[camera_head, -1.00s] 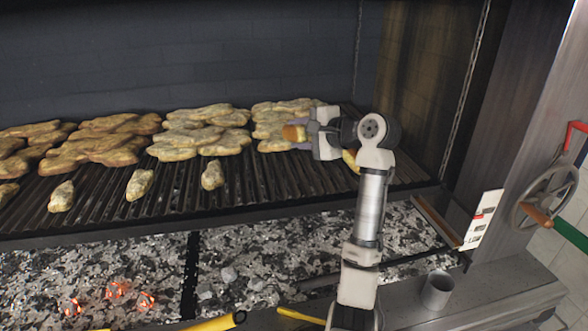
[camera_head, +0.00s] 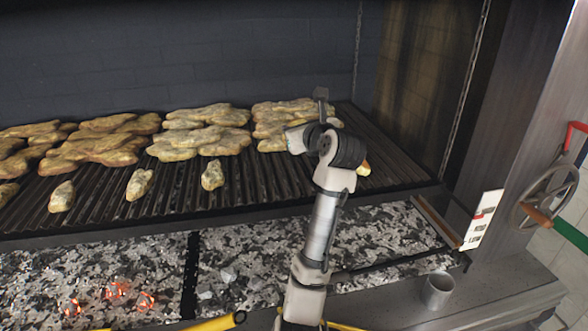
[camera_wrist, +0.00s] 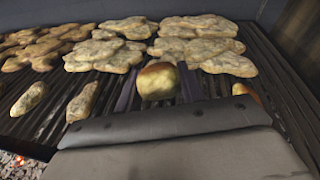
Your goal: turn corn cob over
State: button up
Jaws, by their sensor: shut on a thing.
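A corn cob (camera_wrist: 158,80), yellow with a browned top, is seen end-on between the two fingers of my gripper (camera_wrist: 158,88) in the wrist view. My gripper is shut on it, over the right part of the grill grate (camera_wrist: 219,84). In the head view my gripper (camera_head: 318,115) is mostly behind my own wrist, and the held cob is hidden there. A second orange-yellow piece, likely another cob (camera_head: 364,168), lies on the grate just right of my wrist. It also shows in the wrist view (camera_wrist: 246,92), partly cut off by my gripper's body.
Piles of browned flat pieces of food (camera_head: 199,130) cover the back of the grate (camera_head: 180,190). Several small pieces (camera_head: 212,175) lie nearer its front. Below is a coal bed (camera_head: 260,250) with glowing embers. A metal cup (camera_head: 437,290) stands on the right ledge.

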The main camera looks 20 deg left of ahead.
jog(key=shift+a+r+m+h, duration=0.2)
jog(key=shift+m+h, duration=0.3)
jog(key=shift+m, duration=0.5)
jog(key=shift+m+t, duration=0.3)
jog(key=f, duration=0.1)
jog(key=w+f+b, duration=0.1)
jog(key=f, duration=0.1)
jog(key=a+f, duration=0.1)
jog(key=shift+w+f, duration=0.35)
jog(key=shift+f+b, duration=0.25)
jog(key=shift+b, duration=0.05)
jog(key=o, duration=0.6)
jog(key=shift+o, duration=0.3)
jog(key=o, duration=0.5)
jog(key=shift+c, duration=0.2)
